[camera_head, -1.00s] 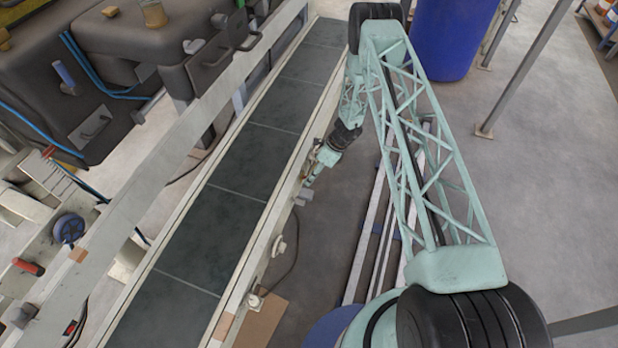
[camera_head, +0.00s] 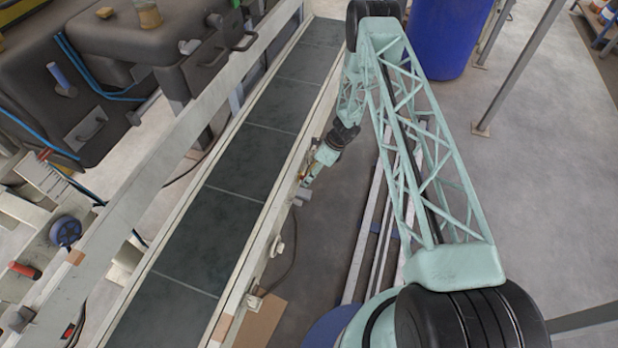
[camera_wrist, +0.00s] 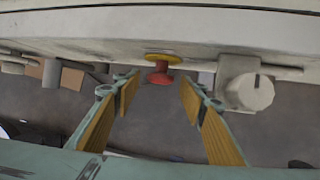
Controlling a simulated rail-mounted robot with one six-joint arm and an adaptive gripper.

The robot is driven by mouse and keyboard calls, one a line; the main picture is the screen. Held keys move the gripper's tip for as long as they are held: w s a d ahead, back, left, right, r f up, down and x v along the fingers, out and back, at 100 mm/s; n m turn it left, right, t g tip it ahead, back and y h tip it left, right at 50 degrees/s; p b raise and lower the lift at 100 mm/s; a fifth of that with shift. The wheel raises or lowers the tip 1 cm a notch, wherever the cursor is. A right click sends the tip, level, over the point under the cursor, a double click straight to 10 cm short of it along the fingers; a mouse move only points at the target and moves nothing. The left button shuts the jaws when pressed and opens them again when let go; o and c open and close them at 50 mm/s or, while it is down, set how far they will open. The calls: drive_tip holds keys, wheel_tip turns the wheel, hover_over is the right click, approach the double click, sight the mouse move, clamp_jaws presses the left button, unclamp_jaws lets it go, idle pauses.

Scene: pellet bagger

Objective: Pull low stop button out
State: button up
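The low stop button is a red mushroom knob (camera_wrist: 161,78) with a yellow collar (camera_wrist: 163,59) in the wrist view. It hangs on the underside of the pale conveyor side rail (camera_wrist: 120,24). My gripper (camera_wrist: 155,84) is open, with one yellow-padded finger to the left and one to the right of the button. The button shows in the gap between the fingertips, and neither finger appears to touch it. In the head view my gripper (camera_head: 303,186) is at the conveyor's right side, small and partly hidden, and the button cannot be made out clearly there.
A white rotary knob on a box (camera_wrist: 246,90) sits close to the right fingertip. A grey cylinder (camera_wrist: 52,73) is at left under the rail. The dark conveyor belt (camera_head: 215,225) runs along the rail. A blue barrel (camera_head: 449,35) stands at the back; open floor lies right.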

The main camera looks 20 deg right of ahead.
drive_tip(key=v, duration=1.1)
drive_tip(key=shift+r, duration=0.2)
drive_tip(key=shift+d, duration=0.15)
idle(0.5)
